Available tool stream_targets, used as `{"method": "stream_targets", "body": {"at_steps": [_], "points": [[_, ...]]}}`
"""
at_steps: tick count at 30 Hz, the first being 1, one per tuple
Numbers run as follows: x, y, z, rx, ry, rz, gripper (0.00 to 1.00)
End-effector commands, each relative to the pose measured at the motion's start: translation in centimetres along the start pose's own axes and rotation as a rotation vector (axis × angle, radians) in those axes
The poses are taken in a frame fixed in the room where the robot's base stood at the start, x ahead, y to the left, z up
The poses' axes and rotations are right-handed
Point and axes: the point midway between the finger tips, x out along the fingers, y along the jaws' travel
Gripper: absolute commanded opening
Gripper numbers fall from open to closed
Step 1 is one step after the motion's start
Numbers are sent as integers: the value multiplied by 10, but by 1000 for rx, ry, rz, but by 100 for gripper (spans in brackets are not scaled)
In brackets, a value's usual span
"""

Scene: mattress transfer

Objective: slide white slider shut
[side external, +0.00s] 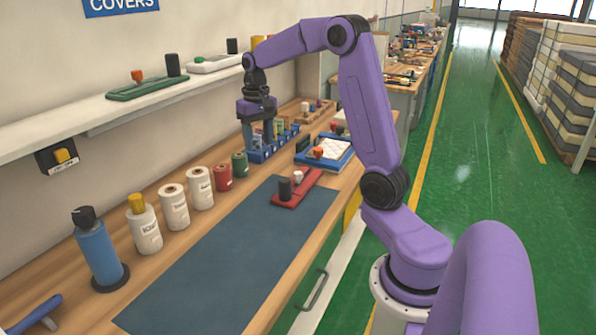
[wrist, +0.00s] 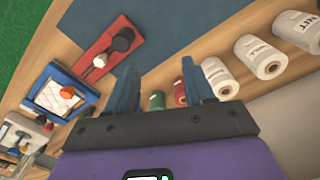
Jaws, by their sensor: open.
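A white slider (side external: 214,64) lies on the wall shelf at the back. My gripper (side external: 259,138) points down over the back of the bench, below and right of the shelf, near the blue rack. In the wrist view, my gripper's fingers (wrist: 160,85) are spread with nothing between them. How far the white slider is open is too small to tell.
A green slider (side external: 147,88) sits left on the shelf (side external: 60,125). A red slider (side external: 298,189) lies on the dark mat (side external: 235,255). Spools (side external: 174,207) and bottles line the wall side. A blue tray (side external: 347,161) holds a white quilted pad. The mat's front is clear.

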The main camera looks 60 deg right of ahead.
Motion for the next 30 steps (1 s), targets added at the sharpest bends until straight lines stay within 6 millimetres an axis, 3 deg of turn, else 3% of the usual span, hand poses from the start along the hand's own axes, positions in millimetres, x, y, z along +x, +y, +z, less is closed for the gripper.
{"method": "stream_targets", "body": {"at_steps": [3,6,12,15,20,30], "points": [[2,52,-27,170,-3,2,53],[4,94,-40,295,-6,3,53],[7,153,-50,463,-8,3,53],[8,166,-51,498,-7,4,53],[16,170,-51,510,-9,4,53],[73,170,-49,508,-13,4,53]]}}
